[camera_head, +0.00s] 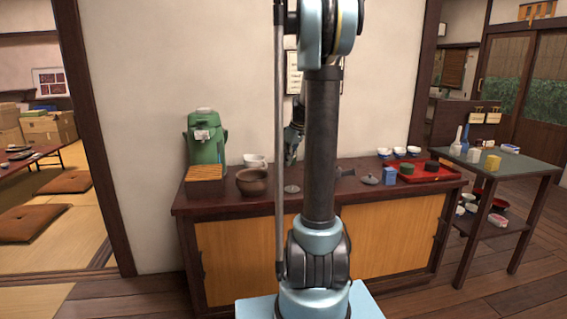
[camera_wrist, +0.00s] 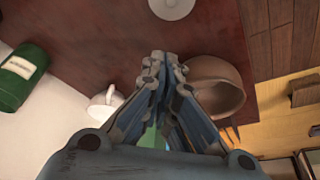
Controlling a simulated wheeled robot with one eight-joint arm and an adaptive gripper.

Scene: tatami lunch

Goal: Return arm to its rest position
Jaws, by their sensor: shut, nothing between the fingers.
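My gripper (camera_head: 294,143) hangs over the brown counter, partly hidden behind my arm in the head view. In the wrist view my gripper (camera_wrist: 164,60) has its fingertips together with nothing seen between them. A brown pot (camera_head: 252,183) stands on the counter to its left, and a white cup (camera_head: 254,160) is behind the pot. In the wrist view the brown pot (camera_wrist: 215,82) is beside the fingers on the right and the white cup (camera_wrist: 104,104) is to the left. Whether the fingers touch the pot cannot be told.
The counter (camera_head: 232,203) holds a green air pot (camera_head: 206,138), a slatted box (camera_head: 204,180), a grey lid (camera_head: 292,189), a blue box (camera_head: 389,176) and a red tray (camera_head: 452,176). A side table (camera_head: 526,165) stands at the right. A green canister (camera_wrist: 25,76) shows in the wrist view.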

